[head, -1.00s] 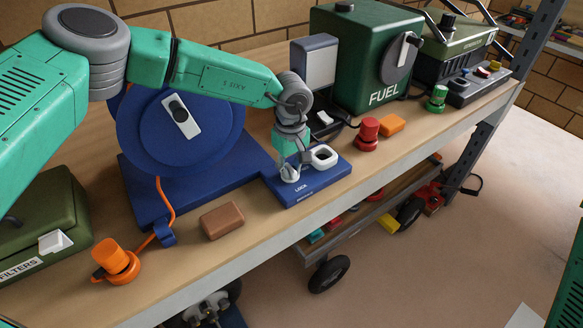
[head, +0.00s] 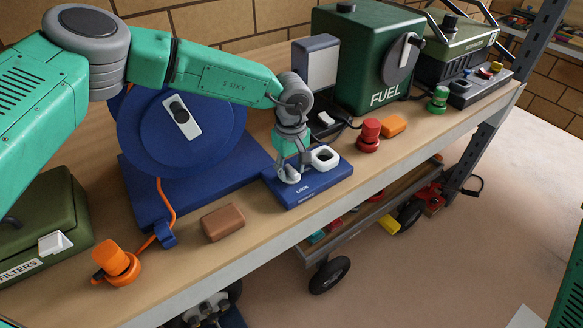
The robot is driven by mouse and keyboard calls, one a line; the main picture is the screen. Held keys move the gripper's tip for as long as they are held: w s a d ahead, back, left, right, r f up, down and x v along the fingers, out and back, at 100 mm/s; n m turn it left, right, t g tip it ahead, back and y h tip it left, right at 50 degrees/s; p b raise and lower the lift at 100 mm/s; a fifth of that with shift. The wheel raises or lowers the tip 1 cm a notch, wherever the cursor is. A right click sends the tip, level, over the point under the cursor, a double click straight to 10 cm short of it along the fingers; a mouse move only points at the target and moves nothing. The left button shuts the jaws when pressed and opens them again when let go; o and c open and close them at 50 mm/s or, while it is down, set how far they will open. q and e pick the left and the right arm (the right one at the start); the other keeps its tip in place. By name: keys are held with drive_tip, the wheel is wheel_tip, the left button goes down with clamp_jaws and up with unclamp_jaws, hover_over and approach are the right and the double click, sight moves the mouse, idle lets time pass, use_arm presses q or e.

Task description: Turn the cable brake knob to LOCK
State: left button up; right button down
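The blue brake box (head: 318,185), marked LOCK near its front edge, sits on the bench beside the blue cable reel (head: 215,125). A white rounded piece with a dark centre (head: 324,157) shows on its top. My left gripper (head: 296,168) points down onto the left part of the box, its fingertips at the top surface just left of that white piece. The fingers cover what lies between and behind them, so I cannot tell whether they grip a knob. My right gripper is out of view.
A brown block (head: 223,222) and an orange plug (head: 116,262) lie along the front of the bench. A red knob-like piece (head: 369,135), an orange block (head: 393,124) and the green FUEL box (head: 352,75) stand to the right. A cart is below.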

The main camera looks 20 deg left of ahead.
sight(291, 168)
use_arm(q)
wheel_tip(291, 168, up, 12)
idle(0.6)
drive_tip(key=shift+f, duration=0.15)
